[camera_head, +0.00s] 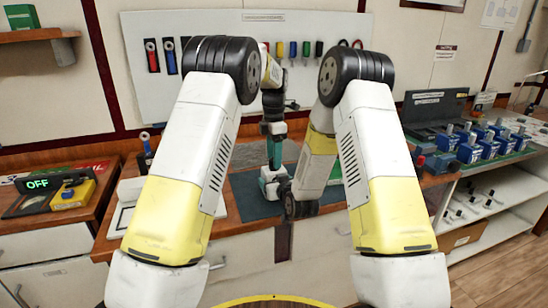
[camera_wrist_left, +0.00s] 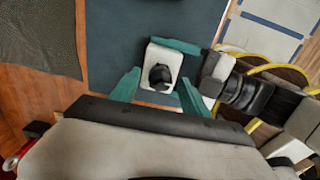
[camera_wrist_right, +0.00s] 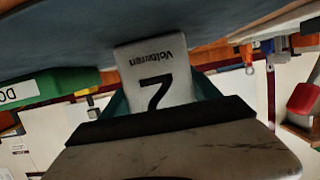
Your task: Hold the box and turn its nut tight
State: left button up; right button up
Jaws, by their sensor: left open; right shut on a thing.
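The box is white with a dark nut (camera_wrist_left: 160,76) on its top face, seen from above in the left wrist view. The right wrist view shows the box (camera_wrist_right: 157,75) close up, with an upside-down "2" and a printed name on its face. My right gripper (camera_wrist_right: 156,92) is shut on the box, its teal fingers at both sides. In the head view my left gripper (camera_head: 275,163) points down over the box. It is open, and in the left wrist view its fingers stand either side of the nut, apart from it. The box is mostly hidden in the head view.
A dark blue mat (camera_head: 249,196) lies on the wooden bench under the grippers. Several blue boxes (camera_head: 470,150) stand on the bench at right. A yellow box (camera_head: 73,193) and an "OFF" display (camera_head: 38,184) are at left. A tool board (camera_head: 150,94) hangs behind.

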pick_arm(q)
jog(key=shift+f, duration=0.25)
grip_shut()
